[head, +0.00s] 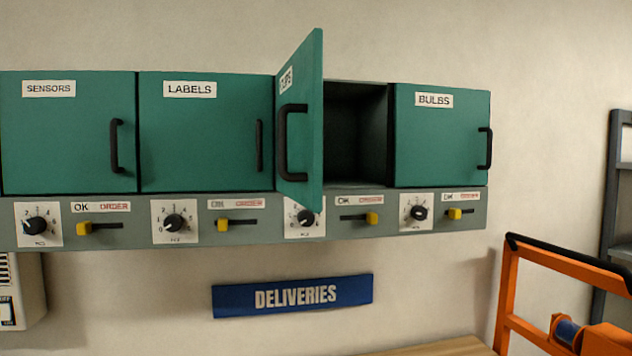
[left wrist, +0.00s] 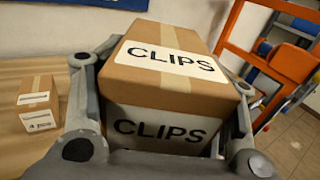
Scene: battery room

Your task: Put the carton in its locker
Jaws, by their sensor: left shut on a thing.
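The carton (left wrist: 180,42) is a brown box with white labels reading CLIPS. It fills the middle of the left wrist view. My left gripper (left wrist: 161,78) is shut on it, one finger on each side. In the head view the third locker (head: 352,135) stands open and its visible inside is dark and looks empty. Its green door (head: 305,120) is swung outward. The door's label is seen at a steep angle and only its ending, like "IPS", is readable. Neither gripper shows in the head view.
The SENSORS locker (head: 65,135), LABELS locker (head: 205,135) and BULBS locker (head: 440,140) are shut. Knobs and yellow sliders line the strip below. A DELIVERIES sign (head: 292,296) hangs over a wooden table (head: 440,349). A small box (left wrist: 38,104) lies there. An orange frame (head: 507,295) stands right.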

